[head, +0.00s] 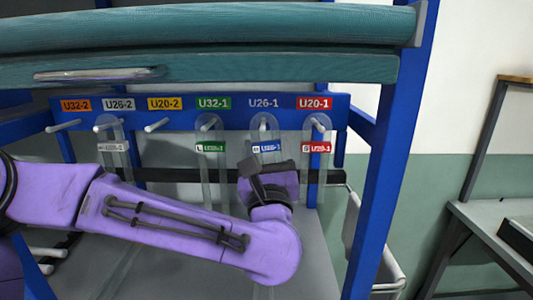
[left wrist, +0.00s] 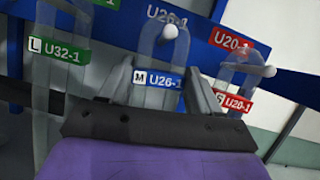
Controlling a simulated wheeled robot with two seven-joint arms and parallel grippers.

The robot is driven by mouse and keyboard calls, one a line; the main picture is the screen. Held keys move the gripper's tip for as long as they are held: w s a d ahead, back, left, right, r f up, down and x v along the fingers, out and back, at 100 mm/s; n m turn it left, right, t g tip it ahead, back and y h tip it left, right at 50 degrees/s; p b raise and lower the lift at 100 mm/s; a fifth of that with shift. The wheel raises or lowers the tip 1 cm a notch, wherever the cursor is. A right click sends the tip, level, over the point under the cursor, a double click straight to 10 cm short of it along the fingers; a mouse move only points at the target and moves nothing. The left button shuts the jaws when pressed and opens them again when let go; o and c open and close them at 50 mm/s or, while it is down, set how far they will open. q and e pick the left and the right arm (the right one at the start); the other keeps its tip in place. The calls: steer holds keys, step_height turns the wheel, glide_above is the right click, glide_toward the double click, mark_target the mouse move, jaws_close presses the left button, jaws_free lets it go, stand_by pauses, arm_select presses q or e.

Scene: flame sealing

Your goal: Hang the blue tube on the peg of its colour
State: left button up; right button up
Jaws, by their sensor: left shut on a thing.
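The blue tube, a clear looped tube with a blue and white "U26-1" tag (head: 267,148), is in the middle right of the head view. It also shows in the left wrist view, at its tag (left wrist: 157,79). The top of its loop appears to be around the white peg (head: 263,126) under the blue "U26-1" sign (head: 264,102); the peg's end (left wrist: 170,32) shows inside the loop's outline. My left gripper (head: 262,168) is shut on the tube just below the tag, its fingers (left wrist: 160,90) on either side. My right gripper is not in view.
A green-tagged tube (head: 211,147) hangs left of it and a red-tagged tube (head: 316,147) close on its right. A grey-tagged tube (head: 113,146) hangs further left. The pegs under U32-2 (head: 63,126) and U20-2 (head: 156,125) are bare. A teal shelf (head: 200,68) overhangs the rail.

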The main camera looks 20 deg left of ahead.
arm_select(q)
steer(key=shift+f, duration=0.25)
steer(key=o, duration=1)
steer(key=shift+w, duration=0.1)
steer(key=shift+o, duration=0.7)
steer(key=shift+w, duration=0.25)
steer(key=shift+o, duration=0.7)
steer(key=shift+s+r, duration=0.1)
steer(key=shift+s, duration=0.1)
steer(key=shift+w, duration=0.1)
steer(key=r+b+v, duration=0.1)
steer(key=b+v, duration=0.4)
steer(key=v, duration=0.4)
steer(key=shift+b, duration=0.4)
